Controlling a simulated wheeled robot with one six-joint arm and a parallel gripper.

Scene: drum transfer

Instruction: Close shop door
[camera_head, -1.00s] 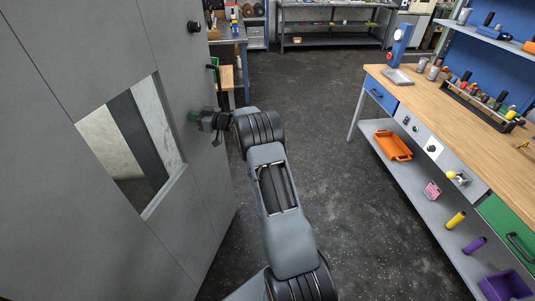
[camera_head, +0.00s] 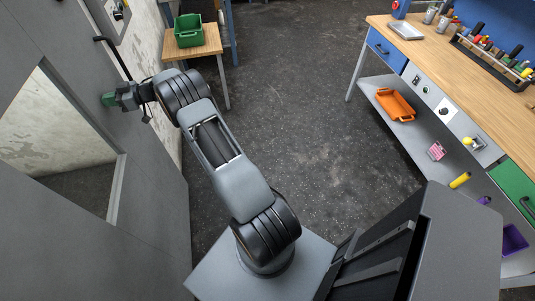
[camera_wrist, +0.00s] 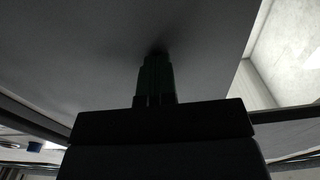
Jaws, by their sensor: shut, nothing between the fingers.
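The grey shop door (camera_head: 150,205) fills the left side of the head view, with a window (camera_head: 75,165) in it. My gripper (camera_head: 108,100) is shut and empty, its green fingertips at the door's face above the window. In the wrist view the dark fingers (camera_wrist: 155,78) point at the grey door surface (camera_wrist: 75,55) and seem to touch it. The exact contact is in shadow. A black bar (camera_head: 112,58) shows near the door's far edge; I cannot tell whether it is a handle.
A pale wall (camera_head: 160,110) shows beyond the door. A small wooden table (camera_head: 190,48) with a green bin (camera_head: 188,30) stands further on. A workbench (camera_head: 430,60) with an orange tray (camera_head: 395,105) on its lower shelf stands right. Dark floor (camera_head: 280,110) between is clear.

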